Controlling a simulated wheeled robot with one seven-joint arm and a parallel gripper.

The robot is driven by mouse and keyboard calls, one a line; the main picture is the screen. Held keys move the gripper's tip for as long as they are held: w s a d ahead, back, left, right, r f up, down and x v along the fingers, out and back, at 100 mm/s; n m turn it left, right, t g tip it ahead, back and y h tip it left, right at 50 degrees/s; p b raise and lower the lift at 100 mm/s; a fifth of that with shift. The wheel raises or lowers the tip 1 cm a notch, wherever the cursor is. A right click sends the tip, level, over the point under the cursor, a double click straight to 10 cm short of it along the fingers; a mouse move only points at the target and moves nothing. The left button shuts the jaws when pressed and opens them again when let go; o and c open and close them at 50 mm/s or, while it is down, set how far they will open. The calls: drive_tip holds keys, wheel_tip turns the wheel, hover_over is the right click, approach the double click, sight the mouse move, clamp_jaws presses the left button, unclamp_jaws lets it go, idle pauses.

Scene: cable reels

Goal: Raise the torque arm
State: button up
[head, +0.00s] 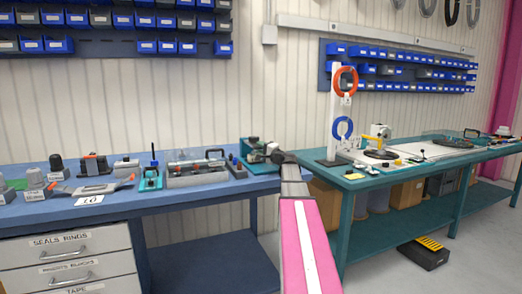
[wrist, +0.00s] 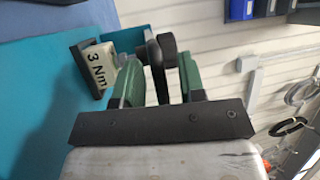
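The torque arm (wrist: 156,66) shows in the wrist view as a dark bar with a round black knob (wrist: 167,43) near its top. My gripper (wrist: 160,78) has two green fingers, one on each side of the bar, with a gap visible on the right. Whether the left finger touches it I cannot tell. A pale block labelled "3 Nm" (wrist: 97,64) is left of the fingers. In the head view, my gripper (head: 270,152) is at a small green and grey fixture (head: 253,146) at the blue bench's right end; my dark wrist partly hides it.
The blue bench (head: 140,203) holds several tools and a grey tray (head: 195,178) left of my arm. A green bench (head: 365,182) with a white post (head: 334,110) stands to the right. A black and yellow step (head: 425,253) lies on the floor.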

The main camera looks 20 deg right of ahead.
clamp_jaws()
drive_tip(key=shift+r, duration=0.1)
